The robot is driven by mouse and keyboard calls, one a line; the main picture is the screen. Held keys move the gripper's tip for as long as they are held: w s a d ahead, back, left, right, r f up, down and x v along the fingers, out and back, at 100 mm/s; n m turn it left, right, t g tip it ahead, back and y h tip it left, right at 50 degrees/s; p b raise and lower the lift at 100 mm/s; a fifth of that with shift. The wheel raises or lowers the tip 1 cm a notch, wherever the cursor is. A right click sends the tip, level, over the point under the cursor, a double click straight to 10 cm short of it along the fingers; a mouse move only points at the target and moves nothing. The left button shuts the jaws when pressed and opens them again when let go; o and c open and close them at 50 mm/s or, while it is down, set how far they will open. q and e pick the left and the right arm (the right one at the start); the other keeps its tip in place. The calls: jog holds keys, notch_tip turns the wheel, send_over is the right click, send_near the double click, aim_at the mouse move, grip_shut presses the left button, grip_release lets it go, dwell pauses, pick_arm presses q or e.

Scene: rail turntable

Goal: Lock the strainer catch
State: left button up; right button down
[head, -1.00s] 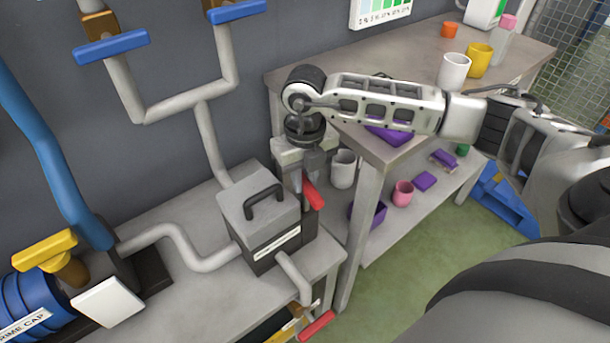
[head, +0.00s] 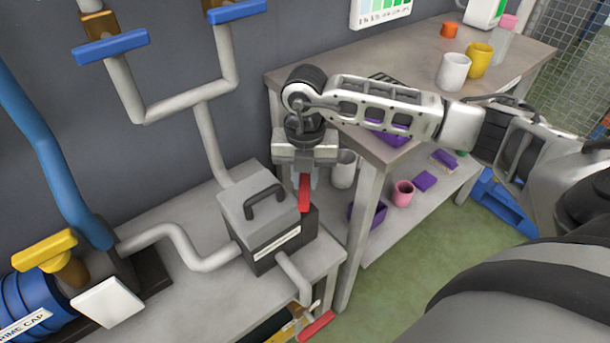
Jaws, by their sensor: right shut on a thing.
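The strainer is a grey box (head: 262,208) with a black carry handle (head: 264,200) on its closed lid and a dark lower body with a white label. It stands on the grey bench. The red strainer catch (head: 305,195) is at the box's right side and stands nearly upright. My right gripper (head: 304,178) points down over it and is shut on the catch's upper part. The fingers partly hide the catch's top. My left gripper is not in view.
Grey pipes join the box at left, behind and front. A red-handled valve (head: 316,326) sits low in front. A yellow handle (head: 44,250) and blue drum (head: 35,300) are at left. A shelf table (head: 400,150) with cups stands close to the right of the bench.

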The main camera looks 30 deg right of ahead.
jog(key=m+p, duration=0.1)
jog(key=m, duration=0.4)
jog(key=shift+r+m, duration=0.1)
jog(key=shift+m, duration=0.2)
jog(key=shift+m+p, duration=0.45)
jog(key=shift+m, duration=1.55)
jog(key=c, duration=1.3)
grip_release()
notch_tip(320, 180, up, 16)
jog(key=shift+f, duration=0.1)
